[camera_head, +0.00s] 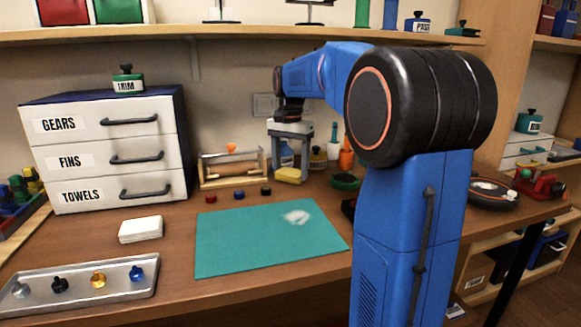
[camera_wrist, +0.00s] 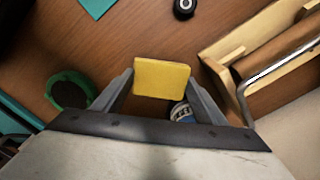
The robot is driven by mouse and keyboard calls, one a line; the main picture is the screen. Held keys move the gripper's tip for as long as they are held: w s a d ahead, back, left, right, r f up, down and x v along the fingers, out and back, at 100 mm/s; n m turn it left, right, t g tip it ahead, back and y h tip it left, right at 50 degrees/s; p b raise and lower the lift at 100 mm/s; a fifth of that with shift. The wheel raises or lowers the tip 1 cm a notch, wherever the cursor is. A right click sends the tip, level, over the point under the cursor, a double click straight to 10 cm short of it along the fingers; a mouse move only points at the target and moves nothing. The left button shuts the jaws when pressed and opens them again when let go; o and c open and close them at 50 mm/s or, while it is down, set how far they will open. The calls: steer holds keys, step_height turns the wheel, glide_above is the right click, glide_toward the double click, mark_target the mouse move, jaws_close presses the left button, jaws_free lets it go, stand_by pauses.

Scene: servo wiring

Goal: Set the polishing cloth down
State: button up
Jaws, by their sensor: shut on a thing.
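The polishing cloth (camera_head: 289,175) looks like a flat yellow pad. My gripper (camera_head: 290,160) is shut on it, and the cloth sits between the two fingers in the wrist view (camera_wrist: 162,79). The gripper points down at the back of the workbench, behind the teal mat (camera_head: 235,245). The cloth is low over the wood; I cannot tell whether it touches the bench. A whitish patch (camera_head: 297,217) shows on the mat.
A wooden roller stand (camera_head: 232,168) is to the left of the gripper. A green bowl (camera_head: 345,182) is to the right, with bottles behind. Small knobs (camera_head: 239,195) line the mat's back edge. A white stack (camera_head: 141,229) and metal tray (camera_head: 85,284) are at the left.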

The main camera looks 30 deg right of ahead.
mark_target(291, 172)
steer(key=shift+f, duration=0.2)
steer(key=o, duration=1.1)
steer(key=shift+r, duration=3.75)
